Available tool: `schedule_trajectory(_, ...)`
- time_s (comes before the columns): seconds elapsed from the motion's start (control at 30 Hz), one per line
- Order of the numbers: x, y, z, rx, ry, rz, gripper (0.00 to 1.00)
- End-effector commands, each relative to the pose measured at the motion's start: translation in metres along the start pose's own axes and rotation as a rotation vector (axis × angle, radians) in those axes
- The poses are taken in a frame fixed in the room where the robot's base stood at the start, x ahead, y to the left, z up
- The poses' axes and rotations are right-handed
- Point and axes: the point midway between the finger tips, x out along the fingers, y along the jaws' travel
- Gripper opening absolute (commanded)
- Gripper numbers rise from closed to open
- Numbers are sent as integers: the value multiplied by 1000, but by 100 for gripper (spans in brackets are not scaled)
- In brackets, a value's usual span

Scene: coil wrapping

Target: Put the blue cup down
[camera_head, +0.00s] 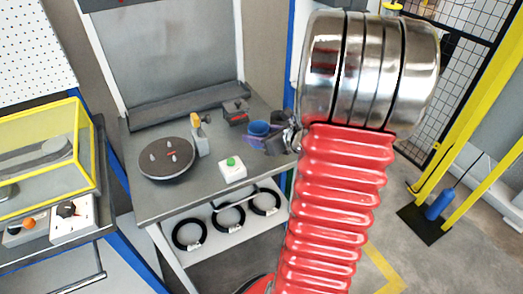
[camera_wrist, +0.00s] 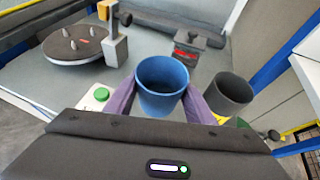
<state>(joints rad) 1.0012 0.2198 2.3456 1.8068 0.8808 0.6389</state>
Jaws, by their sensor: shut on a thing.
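The blue cup (camera_wrist: 162,88) is upright between the two purple fingers of my gripper (camera_wrist: 160,103) in the wrist view. My gripper is shut on the cup's sides. In the head view the blue cup (camera_head: 259,129) shows near the right edge of the grey workbench (camera_head: 165,200), with my gripper (camera_head: 262,141) around it and partly hiding it. I cannot tell whether its base touches the bench.
A dark grey cup (camera_wrist: 229,94) stands just right of the blue cup. A green-button box (camera_head: 232,169), a round turntable with pegs (camera_head: 166,158), a yellow-topped post (camera_head: 200,137) and a red-and-black block (camera_head: 236,112) stand on the bench. Black coils (camera_head: 229,216) lie on the shelf below.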

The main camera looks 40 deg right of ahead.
Motion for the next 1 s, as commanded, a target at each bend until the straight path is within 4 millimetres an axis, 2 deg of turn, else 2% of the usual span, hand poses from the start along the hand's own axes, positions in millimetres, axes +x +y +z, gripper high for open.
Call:
schedule_trajectory(0.2, 12, 0, -24, 2, 1, 2, 22)
schedule_trajectory(0.67, 15, 0, -29, 0, -1, 1, 22)
schedule_trajectory(1.0, 28, 0, -58, 3, 1, 2, 22)
